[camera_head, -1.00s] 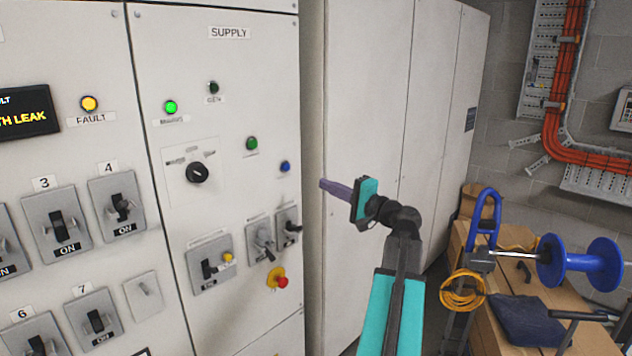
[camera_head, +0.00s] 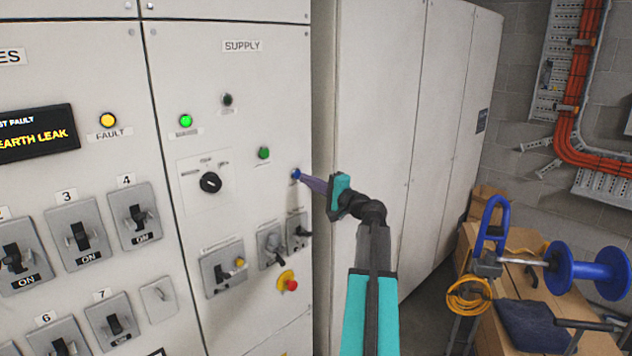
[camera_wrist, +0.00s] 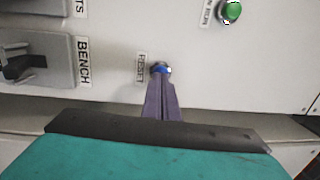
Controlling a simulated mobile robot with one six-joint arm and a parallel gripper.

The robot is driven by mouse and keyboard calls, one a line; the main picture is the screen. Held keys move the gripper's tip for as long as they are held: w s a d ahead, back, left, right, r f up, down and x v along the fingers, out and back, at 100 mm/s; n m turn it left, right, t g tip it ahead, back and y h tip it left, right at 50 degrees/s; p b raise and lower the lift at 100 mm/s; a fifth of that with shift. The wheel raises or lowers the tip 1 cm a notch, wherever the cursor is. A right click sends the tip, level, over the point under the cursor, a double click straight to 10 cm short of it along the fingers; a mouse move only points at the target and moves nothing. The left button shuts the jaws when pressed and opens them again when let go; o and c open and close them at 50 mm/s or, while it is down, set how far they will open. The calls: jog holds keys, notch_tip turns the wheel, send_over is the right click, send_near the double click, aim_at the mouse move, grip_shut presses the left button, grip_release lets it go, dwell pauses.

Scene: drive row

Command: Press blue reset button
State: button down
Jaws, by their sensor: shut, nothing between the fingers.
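The blue reset button (camera_head: 296,174) sits near the right edge of the SUPPLY panel (camera_head: 262,120). It also shows in the wrist view (camera_wrist: 160,68), beside a RESET label (camera_wrist: 142,68). My gripper (camera_head: 304,180) is shut and empty, its purple fingers pointing left at the panel. In the wrist view the closed fingertips (camera_wrist: 161,78) overlap the lower part of the button. They are at the button or just in front of it; I cannot tell whether it is pushed in.
A green button (camera_head: 264,153) is up and left of the blue one. Rotary handles (camera_head: 298,230) and a red emergency stop button (camera_head: 291,285) are below. A tall grey cabinet (camera_head: 400,90) stands right of the panel. Boxes and a blue reel (camera_head: 560,268) are at the right.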

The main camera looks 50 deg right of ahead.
aim_at(299, 174)
jog(key=shift+w, duration=0.6)
jog(key=shift+w+r+b, duration=0.25)
jog(key=shift+w+b, duration=0.6)
jog(key=shift+b, duration=0.15)
jog(key=shift+r, duration=0.15)
jog(key=shift+s+a+f+b, duration=0.1)
jog(key=shift+s+f+b, duration=0.3)
jog(key=shift+s, duration=0.3)
jog(key=s+f+b, duration=0.1)
jog(key=s+b, duration=0.3)
jog(key=s, duration=0.9)
